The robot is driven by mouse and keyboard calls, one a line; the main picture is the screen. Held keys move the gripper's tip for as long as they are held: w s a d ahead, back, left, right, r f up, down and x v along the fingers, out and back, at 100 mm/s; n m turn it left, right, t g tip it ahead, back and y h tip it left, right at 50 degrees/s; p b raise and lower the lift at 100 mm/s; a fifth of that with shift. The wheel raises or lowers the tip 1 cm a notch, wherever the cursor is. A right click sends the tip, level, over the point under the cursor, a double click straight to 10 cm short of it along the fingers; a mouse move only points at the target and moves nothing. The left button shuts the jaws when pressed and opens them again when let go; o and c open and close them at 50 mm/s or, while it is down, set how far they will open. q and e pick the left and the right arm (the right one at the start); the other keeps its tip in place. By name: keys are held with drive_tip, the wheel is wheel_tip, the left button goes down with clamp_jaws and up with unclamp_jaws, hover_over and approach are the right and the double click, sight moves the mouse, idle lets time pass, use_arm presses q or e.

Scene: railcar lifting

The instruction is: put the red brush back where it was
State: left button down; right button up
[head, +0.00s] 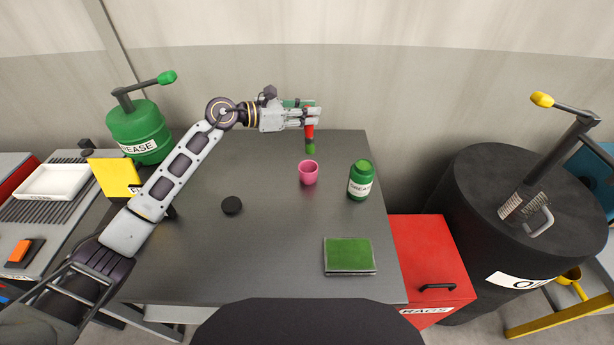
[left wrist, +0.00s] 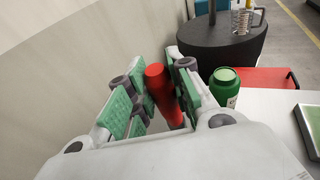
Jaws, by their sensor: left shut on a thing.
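My left gripper (head: 310,116) is shut on the red brush (head: 309,131) and holds it upright above the far part of the grey table (head: 270,240). The brush's green lower end points down, just above and behind a pink cup (head: 309,174). In the left wrist view the red handle (left wrist: 160,90) stands between the green finger pads. The brush's lower end is hidden there. My right gripper is not in view.
A green grease jar (head: 360,181) stands right of the cup. A green pad (head: 349,255) lies near the front, and a black disc (head: 232,205) lies at left. A red rags box (head: 428,255) and black drum (head: 520,200) are at right.

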use_arm(q)
drive_tip(key=shift+s+d+f, duration=0.15)
drive_tip(key=shift+s+f, duration=0.05)
drive_tip(key=shift+s, duration=0.25)
drive_tip(key=shift+y, duration=0.3)
drive_tip(key=shift+w, duration=0.1)
